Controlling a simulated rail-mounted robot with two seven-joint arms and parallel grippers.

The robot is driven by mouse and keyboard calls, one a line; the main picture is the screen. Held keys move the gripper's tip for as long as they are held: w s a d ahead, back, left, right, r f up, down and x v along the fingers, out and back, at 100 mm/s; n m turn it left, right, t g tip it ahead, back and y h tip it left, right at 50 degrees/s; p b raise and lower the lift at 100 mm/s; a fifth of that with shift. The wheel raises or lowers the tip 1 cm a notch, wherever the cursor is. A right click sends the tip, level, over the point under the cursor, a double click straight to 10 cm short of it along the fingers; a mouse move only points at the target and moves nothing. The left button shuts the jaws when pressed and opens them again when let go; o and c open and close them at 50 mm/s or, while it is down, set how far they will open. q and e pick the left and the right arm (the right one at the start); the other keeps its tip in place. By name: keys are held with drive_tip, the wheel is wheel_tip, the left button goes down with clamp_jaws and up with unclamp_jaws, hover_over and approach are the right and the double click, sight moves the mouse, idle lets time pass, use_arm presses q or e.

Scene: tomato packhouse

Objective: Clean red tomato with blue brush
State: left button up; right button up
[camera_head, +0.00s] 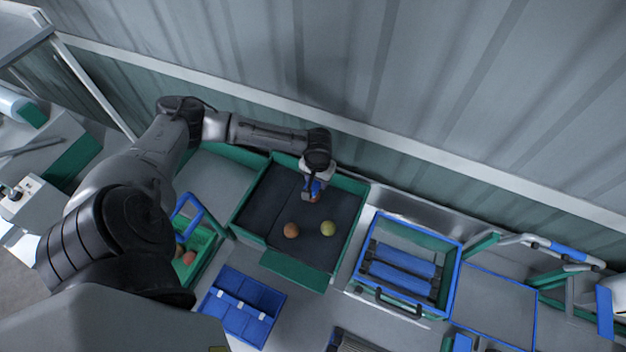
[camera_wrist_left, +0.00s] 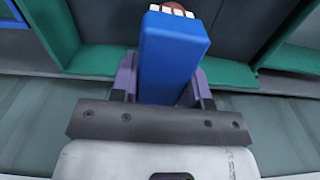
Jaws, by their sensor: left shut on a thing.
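My left gripper (camera_head: 312,185) is shut on the blue brush (camera_wrist_left: 172,55), over the back part of the dark-floored green tray (camera_head: 300,269). In the left wrist view the brush points away from the jaws, with white bristles at its far end. A red-brown rounded thing, likely the red tomato (camera_wrist_left: 174,6), shows just beyond the bristles; I cannot tell whether they touch. In the head view a small reddish patch shows below the gripper, mostly hidden. An orange-red tomato (camera_head: 291,230) and a yellow-green tomato (camera_head: 328,228) lie apart nearer the tray's front. My right gripper is not in view.
A green crate (camera_head: 205,243) with reddish produce is left of the tray. A blue compartment box (camera_head: 240,306) stands in front. A blue-rimmed crate (camera_head: 449,281) with blue rollers or bars is to the right. The corrugated wall rises close behind the tray.

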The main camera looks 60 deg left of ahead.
use_arm(q)
drive_tip(key=shift+s+a+f, duration=0.35)
drive_tip(key=shift+a+f, duration=0.4)
drive_tip(key=shift+a, duration=0.1)
wheel_tip(320, 180, down, 4)
drive_tip(key=b, duration=0.5)
drive_tip(key=shift+f+b, duration=0.15)
drive_tip(key=shift+b, duration=0.15)
drive_tip(key=shift+f+b, duration=0.35)
drive_tip(key=shift+b, duration=0.15)
drive_tip(key=shift+d+f, duration=0.1)
drive_tip(key=shift+f, duration=0.25)
drive_tip(key=shift+w, duration=0.15)
drive_tip(key=shift+w+a+f, duration=0.1)
drive_tip(key=shift+w+a, duration=0.45)
drive_tip(key=shift+a, duration=0.05)
drive_tip(key=shift+c, duration=0.4)
